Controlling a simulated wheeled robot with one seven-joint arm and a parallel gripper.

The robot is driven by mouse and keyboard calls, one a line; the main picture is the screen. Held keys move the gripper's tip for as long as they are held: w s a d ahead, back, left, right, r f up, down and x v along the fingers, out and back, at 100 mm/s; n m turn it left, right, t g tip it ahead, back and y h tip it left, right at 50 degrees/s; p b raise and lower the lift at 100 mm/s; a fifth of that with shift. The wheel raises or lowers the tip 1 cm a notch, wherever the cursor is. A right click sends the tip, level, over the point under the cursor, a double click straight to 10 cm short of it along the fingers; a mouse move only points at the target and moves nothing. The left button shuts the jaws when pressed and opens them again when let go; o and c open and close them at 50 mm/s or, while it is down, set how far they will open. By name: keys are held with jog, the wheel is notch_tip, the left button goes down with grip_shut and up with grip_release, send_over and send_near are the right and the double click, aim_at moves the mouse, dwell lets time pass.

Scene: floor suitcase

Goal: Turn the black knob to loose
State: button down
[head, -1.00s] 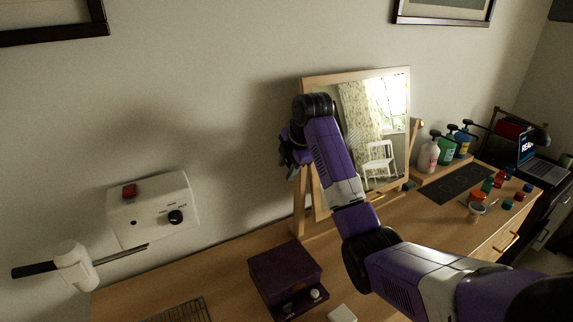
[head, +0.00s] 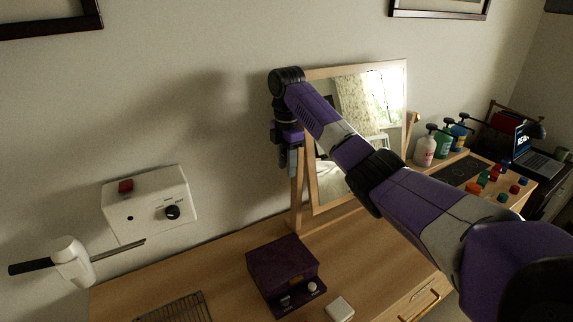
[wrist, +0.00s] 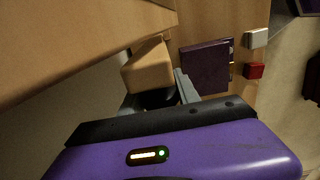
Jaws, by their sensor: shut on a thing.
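The black knob (wrist: 160,98) shows in the wrist view as a dark part beside the end of a wooden post, mostly hidden between my fingers. My gripper (wrist: 158,92) is shut on it, one finger on each side. In the head view my gripper (head: 289,162) points down at the left post of the wood-framed mirror (head: 338,135), and the knob is hidden there. Any marking for loose cannot be made out.
A purple box (head: 283,268) and a white block (head: 340,309) lie on the wooden desk (head: 225,265). Bottles (head: 443,143) stand at right.

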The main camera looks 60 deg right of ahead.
jog(key=shift+a+f, duration=0.1)
jog(key=shift+f, duration=0.05)
jog(key=c, duration=0.9)
grip_release()
jog(key=shift+r, duration=3.95)
